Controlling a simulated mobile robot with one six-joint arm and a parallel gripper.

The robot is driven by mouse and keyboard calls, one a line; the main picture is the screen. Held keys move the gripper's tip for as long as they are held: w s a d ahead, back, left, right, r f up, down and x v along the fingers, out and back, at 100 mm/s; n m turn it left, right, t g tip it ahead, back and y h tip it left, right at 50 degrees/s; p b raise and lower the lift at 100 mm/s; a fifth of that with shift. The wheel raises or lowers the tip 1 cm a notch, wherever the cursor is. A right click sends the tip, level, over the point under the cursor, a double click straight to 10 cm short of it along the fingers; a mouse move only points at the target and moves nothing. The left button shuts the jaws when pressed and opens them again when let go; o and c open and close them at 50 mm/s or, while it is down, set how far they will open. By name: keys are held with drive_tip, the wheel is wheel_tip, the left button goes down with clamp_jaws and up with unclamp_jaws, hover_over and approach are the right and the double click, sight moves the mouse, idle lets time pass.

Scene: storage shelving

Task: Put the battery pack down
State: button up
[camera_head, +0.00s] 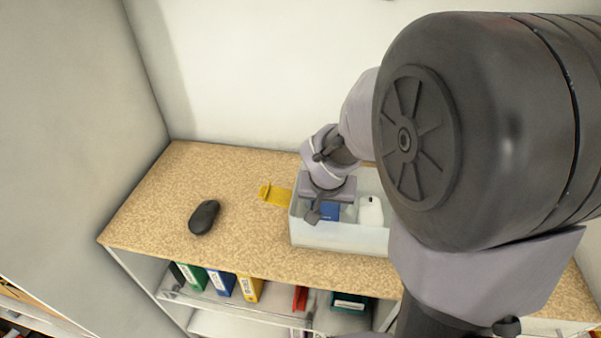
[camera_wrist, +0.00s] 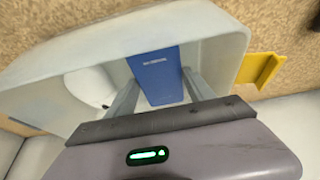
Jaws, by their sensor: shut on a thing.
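The battery pack is a flat blue block (camera_head: 330,211) with small white lettering. It also shows in the wrist view (camera_wrist: 158,72), between the two fingers of my gripper (camera_wrist: 158,84). My gripper (camera_head: 323,209) is shut on it and reaches down into a pale, open-topped bin (camera_head: 338,237) on the worktop. The battery pack is inside the bin walls; I cannot tell whether it touches the bin floor. The bin's wall also shows in the wrist view (camera_wrist: 225,22). My arm hides the bin's right part.
A white object (camera_head: 371,211) lies in the bin, right of the battery pack. A yellow item (camera_head: 272,194) lies just left of the bin. A black mouse (camera_head: 204,217) lies further left on the speckled worktop (camera_head: 160,205). Coloured binders (camera_head: 220,283) stand on the shelf below.

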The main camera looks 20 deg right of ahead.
drive_tip(key=shift+f, duration=0.35)
drive_tip(key=shift+f, duration=0.2)
drive_tip(key=o, duration=1.6)
